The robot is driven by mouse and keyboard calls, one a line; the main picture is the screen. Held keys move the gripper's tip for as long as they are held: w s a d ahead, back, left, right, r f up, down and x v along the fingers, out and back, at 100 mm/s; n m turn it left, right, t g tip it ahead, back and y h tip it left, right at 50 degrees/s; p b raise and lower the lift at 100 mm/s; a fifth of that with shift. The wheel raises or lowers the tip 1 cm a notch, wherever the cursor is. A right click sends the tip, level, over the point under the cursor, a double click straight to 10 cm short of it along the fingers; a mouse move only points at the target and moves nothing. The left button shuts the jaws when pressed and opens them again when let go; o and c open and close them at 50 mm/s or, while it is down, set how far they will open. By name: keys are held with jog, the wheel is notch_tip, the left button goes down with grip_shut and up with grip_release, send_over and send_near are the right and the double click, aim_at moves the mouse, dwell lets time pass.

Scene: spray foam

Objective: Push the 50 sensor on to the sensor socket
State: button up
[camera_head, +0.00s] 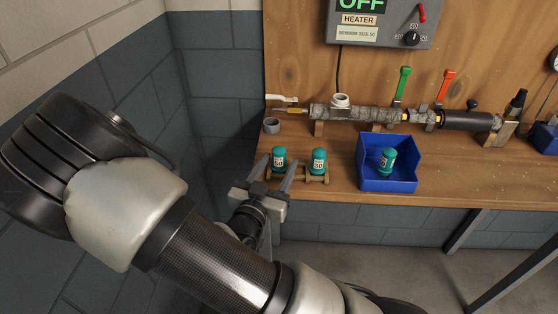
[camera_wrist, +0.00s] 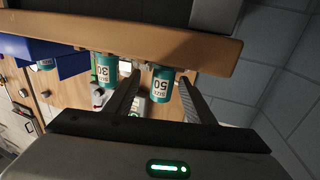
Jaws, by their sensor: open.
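The 50 sensor (camera_head: 279,156) is a teal cylinder standing in a small wooden holder at the left end of the bench. Its "50" label shows in the wrist view (camera_wrist: 162,86). My gripper (camera_head: 277,171) is open, with one finger on either side of the 50 sensor; whether they touch it I cannot tell. In the wrist view my gripper's fingers (camera_wrist: 159,82) flank it with a visible gap. A white round fitting (camera_head: 340,101) on top of the pipe, with a black cable at it, looks like the sensor socket. It has no teal sensor on it.
The 30 sensor (camera_head: 319,158) stands close to the right in another holder. A blue bin (camera_head: 405,183) holds another teal sensor (camera_head: 386,160). A grey ring (camera_head: 271,125) lies behind the holders. The pipe carries green (camera_head: 402,82) and red (camera_head: 446,83) valve handles. The heater box (camera_head: 383,20) reads OFF and "sensor size 50".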

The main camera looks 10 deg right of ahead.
jog(key=x, duration=0.6)
jog(key=shift+w+a+b, duration=0.1)
jog(key=shift+w+b, duration=0.2)
jog(key=shift+w, duration=0.05)
jog(key=c, duration=1.2)
jog(key=shift+o, duration=0.2)
